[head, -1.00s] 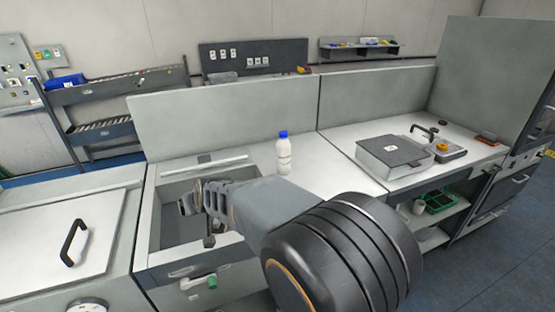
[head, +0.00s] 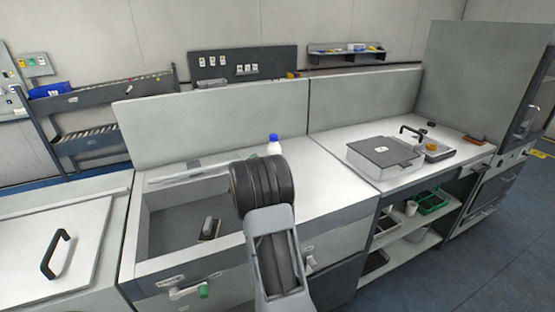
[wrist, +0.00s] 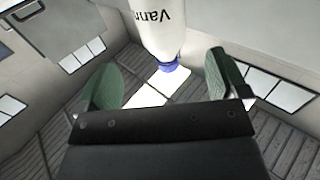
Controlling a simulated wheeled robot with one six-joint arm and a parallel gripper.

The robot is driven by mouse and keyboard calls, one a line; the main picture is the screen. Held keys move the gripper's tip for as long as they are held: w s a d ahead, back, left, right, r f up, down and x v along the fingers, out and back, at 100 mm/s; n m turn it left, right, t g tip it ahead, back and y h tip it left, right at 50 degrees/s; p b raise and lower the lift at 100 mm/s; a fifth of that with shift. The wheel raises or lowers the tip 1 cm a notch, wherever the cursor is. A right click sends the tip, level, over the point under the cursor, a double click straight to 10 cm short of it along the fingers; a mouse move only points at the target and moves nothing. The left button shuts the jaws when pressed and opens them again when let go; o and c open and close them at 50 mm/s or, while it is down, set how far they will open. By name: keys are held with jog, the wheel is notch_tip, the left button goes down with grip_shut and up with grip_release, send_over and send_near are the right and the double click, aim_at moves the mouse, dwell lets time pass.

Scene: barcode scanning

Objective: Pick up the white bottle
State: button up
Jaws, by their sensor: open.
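The white bottle (head: 274,149) with a blue cap stands upright on the counter to the right of the sink. My arm hides its lower part in the head view. In the wrist view the bottle (wrist: 158,28) appears upside down, with part of its lettering showing and its blue cap (wrist: 172,71) toward my gripper. My gripper (wrist: 163,78) is open, with green-padded fingers to either side of the cap's line in the picture. I cannot tell how far the bottle is from the fingertips. My arm hides the gripper in the head view.
The sink (head: 165,231) lies left of the bottle, with a dark object (head: 209,228) in it. A grey box (head: 384,155) and a scale-like device (head: 433,151) stand on the right counter. A back panel (head: 215,122) rises behind the bottle.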

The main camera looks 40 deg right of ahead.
aim_at(272, 154)
jog(key=shift+p+x, duration=0.75)
jog(key=shift+x, duration=3.5)
jog(key=shift+f, duration=0.15)
jog(key=shift+c, duration=0.4)
jog(key=c, duration=0.9)
jog(key=shift+c, duration=0.3)
